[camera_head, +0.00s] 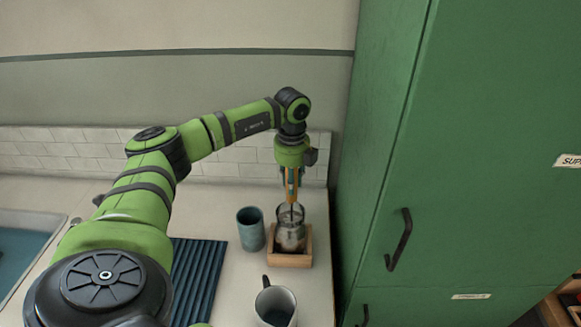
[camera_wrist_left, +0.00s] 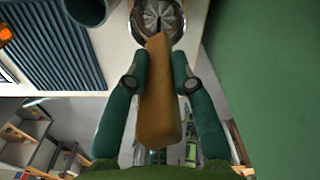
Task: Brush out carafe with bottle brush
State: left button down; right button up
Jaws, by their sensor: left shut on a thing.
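The carafe (camera_head: 290,236) is a clear, greyish vessel standing upright in a shallow wooden box (camera_head: 290,260) on the counter. My left gripper (camera_head: 291,176) points down above it, shut on the tan wooden handle of the bottle brush (camera_wrist_left: 158,100). In the head view the orange-brown handle (camera_head: 291,186) runs down to the carafe mouth. In the left wrist view the pale, fanned bristles show within the round carafe rim (camera_wrist_left: 180,32), so the brush head appears at or inside the mouth. Its depth is hard to tell. My right gripper is not in view.
A teal cup (camera_head: 251,230) stands close left of the box. A grey mug (camera_head: 275,306) is in front. A dark ribbed mat (camera_head: 196,275) lies left, with a sink (camera_head: 22,255) beyond it. A tall green cabinet (camera_head: 470,130) stands close on the right.

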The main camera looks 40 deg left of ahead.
pick_arm(q)
jog(key=shift+d, duration=0.35)
jog(key=shift+r+p, duration=2.05)
jog(key=shift+r, duration=0.5)
jog(key=shift+f+b, duration=1.75)
jog(key=shift+f, duration=0.85)
jog(key=shift+w, duration=0.1)
jog(key=shift+a, duration=0.1)
jog(key=shift+s+a, duration=0.2)
jog(key=shift+a, duration=0.1)
jog(key=shift+w+a, duration=0.4)
jog(key=shift+w, duration=0.1)
